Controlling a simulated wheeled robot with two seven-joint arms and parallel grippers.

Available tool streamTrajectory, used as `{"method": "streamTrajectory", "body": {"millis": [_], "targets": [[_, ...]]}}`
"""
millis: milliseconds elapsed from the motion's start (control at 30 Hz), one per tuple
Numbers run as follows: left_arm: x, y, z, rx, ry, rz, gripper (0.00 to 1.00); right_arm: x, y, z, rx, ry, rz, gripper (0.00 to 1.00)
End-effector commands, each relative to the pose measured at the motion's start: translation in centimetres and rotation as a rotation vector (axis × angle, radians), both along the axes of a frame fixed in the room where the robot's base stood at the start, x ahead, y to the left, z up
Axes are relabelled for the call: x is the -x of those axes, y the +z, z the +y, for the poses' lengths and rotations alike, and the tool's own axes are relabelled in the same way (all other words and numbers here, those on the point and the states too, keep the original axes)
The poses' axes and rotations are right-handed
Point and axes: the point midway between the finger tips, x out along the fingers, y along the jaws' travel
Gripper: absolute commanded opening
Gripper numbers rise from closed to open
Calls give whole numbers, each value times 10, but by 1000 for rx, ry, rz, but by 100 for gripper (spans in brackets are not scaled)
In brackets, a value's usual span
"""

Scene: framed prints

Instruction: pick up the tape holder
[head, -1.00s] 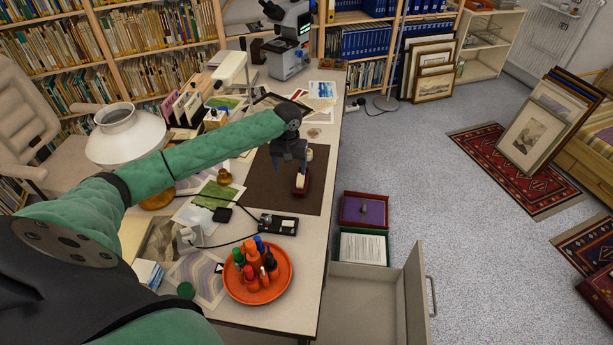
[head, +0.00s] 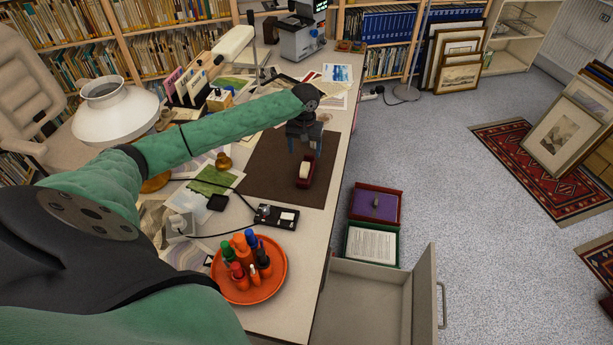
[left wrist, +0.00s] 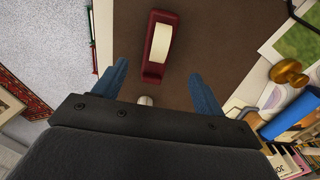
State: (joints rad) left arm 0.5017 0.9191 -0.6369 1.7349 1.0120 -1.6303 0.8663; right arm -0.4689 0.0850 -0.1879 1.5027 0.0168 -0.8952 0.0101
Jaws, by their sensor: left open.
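The tape holder (head: 305,172) is a small dark red dispenser with a cream roll of tape. It stands on the dark brown desk mat (head: 262,178), near the mat's right side. My left gripper (head: 304,142) is open and empty, just behind and above the tape holder in the head view. In the left wrist view the tape holder (left wrist: 157,48) lies ahead of and roughly between the two blue fingers (left wrist: 160,88), apart from them. A small pale round object (left wrist: 145,100) shows near the gripper's base. My right gripper is not in view.
An orange tray (head: 262,283) with several bottles stands at the desk's front. A black device with a cable (head: 277,216) lies before the mat. A white lamp (head: 117,110) is at left. Below the right edge are an open drawer (head: 370,300) and a purple-lined box (head: 375,205).

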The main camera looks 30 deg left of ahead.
Motion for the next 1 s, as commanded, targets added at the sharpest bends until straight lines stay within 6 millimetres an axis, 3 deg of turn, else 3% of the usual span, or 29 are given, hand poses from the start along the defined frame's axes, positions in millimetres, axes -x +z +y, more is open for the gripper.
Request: {"method": "streamTrajectory", "body": {"millis": [33, 200, 367, 767, 1000], "targets": [[0, -13, 0, 0, 0, 0, 71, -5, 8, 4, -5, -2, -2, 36], [0, -24, 0, 0, 0, 0, 71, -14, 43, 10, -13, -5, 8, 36], [0, -29, 0, 0, 0, 0, 71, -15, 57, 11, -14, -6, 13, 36], [-2, -58, -1, 0, 0, 1, 71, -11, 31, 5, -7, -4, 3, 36], [-5, -81, -3, 1, 0, 2, 71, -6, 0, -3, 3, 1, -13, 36]]}}
